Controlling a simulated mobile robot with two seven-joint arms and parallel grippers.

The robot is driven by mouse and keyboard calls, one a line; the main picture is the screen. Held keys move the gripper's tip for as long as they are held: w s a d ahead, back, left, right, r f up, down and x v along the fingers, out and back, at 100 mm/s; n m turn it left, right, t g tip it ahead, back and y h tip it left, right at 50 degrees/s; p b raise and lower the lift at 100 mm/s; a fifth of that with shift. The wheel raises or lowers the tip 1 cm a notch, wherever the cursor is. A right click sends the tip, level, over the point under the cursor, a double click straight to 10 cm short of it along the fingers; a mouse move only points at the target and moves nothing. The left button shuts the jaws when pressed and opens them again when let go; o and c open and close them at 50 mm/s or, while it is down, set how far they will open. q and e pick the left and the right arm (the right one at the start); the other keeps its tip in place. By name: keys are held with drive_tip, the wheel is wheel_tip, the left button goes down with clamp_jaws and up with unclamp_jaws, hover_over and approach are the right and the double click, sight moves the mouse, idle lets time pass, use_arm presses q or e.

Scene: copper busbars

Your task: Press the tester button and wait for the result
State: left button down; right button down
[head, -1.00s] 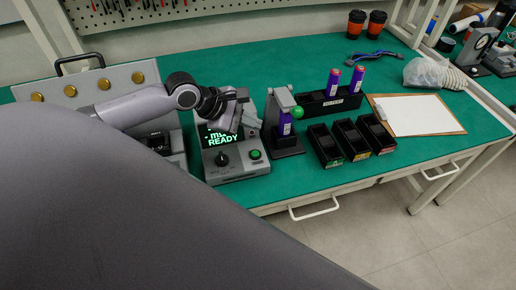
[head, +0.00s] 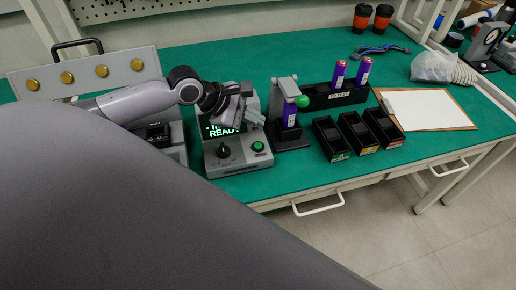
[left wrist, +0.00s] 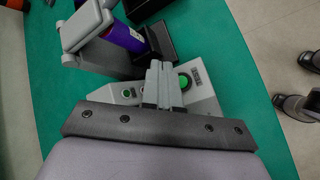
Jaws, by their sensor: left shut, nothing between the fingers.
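The grey tester (head: 240,166) stands on the green bench with its lit screen (head: 222,131) reading READY in green, the line above partly hidden. Its green button (head: 258,146) sits at the front right, beside a black dial (head: 223,152). The button also shows in the left wrist view (left wrist: 184,81). My left gripper (head: 247,113) is above the tester, behind the button, shut and empty. In the left wrist view its closed fingers (left wrist: 161,70) appear just left of the button. Contact cannot be made out. My right gripper is not in view.
Right of the tester, a stand with a green knob (head: 302,101) holds a purple cell (head: 290,116). Three black bins (head: 333,140) and a rack (head: 322,98) with two purple cells lie beyond. A clipboard (head: 428,110) lies further right. A grey panel (head: 135,72) stands at left.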

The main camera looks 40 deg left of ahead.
sight(255, 147)
use_arm(q)
wheel_tip(255, 147, down, 4)
drive_tip(key=b, duration=0.4)
drive_tip(key=shift+f, duration=1)
drive_tip(key=shift+p, duration=0.35)
idle(0.7)
drive_tip(key=shift+f+p, duration=0.2)
drive_tip(key=shift+p, duration=0.15)
drive_tip(key=shift+f, duration=0.2)
